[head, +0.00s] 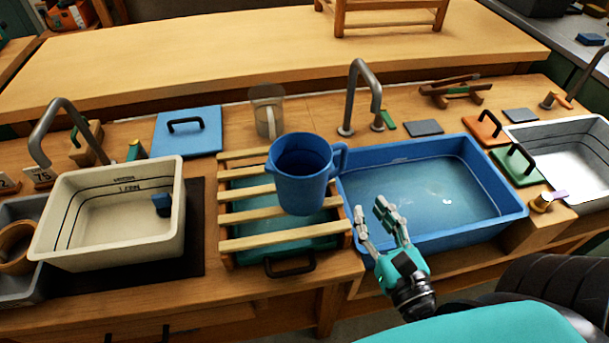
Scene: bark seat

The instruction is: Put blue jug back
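The blue jug (302,178) stands upright on the wooden slatted rack (240,243), over a teal-coloured basin. Its handle points right, towards the blue tub. My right gripper (378,212) is in front of the blue tub (505,208), to the right of the jug and lower in the picture. Its fingers are spread apart with nothing between them, and it does not touch the jug. My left gripper does not show.
A cream tub (60,225) stands at the left. A clear jug (268,117) stands behind the rack, near a blue lid (187,130). A grey tap (362,85) arches behind the blue tub. A white basin (570,150) is at the right.

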